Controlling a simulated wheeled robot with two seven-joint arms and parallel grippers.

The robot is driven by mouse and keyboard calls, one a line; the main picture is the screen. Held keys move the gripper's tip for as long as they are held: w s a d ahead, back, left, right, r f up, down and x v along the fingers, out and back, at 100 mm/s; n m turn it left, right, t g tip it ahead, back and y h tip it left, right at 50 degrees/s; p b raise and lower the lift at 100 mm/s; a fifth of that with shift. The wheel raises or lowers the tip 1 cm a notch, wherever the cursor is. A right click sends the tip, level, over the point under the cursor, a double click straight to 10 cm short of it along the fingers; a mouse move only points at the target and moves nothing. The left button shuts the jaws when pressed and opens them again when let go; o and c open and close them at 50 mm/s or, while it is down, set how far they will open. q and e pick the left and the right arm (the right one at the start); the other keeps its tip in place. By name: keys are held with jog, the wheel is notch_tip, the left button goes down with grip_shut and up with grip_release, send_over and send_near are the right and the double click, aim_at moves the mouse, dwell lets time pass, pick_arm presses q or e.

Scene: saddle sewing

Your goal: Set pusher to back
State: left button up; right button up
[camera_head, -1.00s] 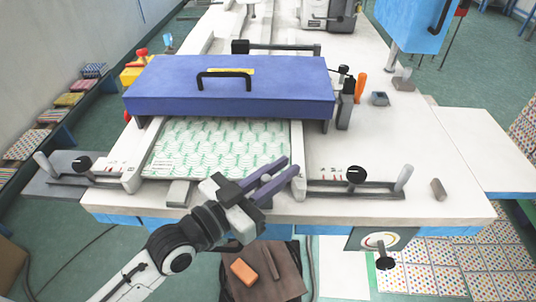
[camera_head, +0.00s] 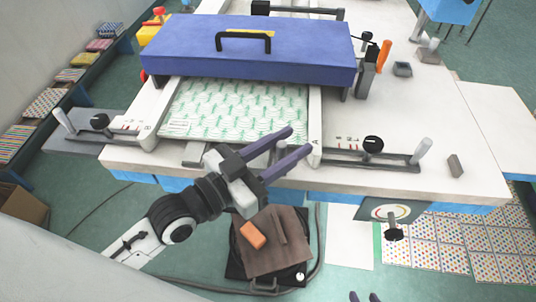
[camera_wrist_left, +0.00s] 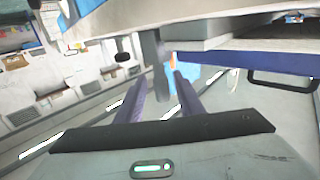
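I cannot tell for sure which part is the pusher. A right slide rail (camera_head: 345,157) at the table's front edge carries a black knob (camera_head: 373,143) and a white handle (camera_head: 422,148) at its right end. A matching left rail has a black knob (camera_head: 99,121) and a white handle (camera_head: 64,120). My left gripper (camera_head: 300,139) is open and empty, left of the right rail, near the front edge of the green-patterned sheet (camera_head: 235,108). Its spread fingers also show in the left wrist view (camera_wrist_left: 155,80). My right gripper (camera_head: 364,297) shows only two separated fingertips at the bottom edge.
A blue cover (camera_head: 250,50) with a black handle spans the back of the sheet. A round dial (camera_head: 391,212) hangs below the table's front. A brown pad (camera_head: 270,245) with an orange block (camera_head: 253,235) is below my left gripper. The table's right side is mostly clear.

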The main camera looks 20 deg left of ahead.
aim_at(279, 153)
pick_arm(q)
jog(key=v, duration=0.7)
jog(key=shift+s+f+b, duration=0.1)
jog(key=shift+b, duration=0.2)
jog(key=shift+s+a, duration=0.25)
jog(key=shift+s, duration=0.15)
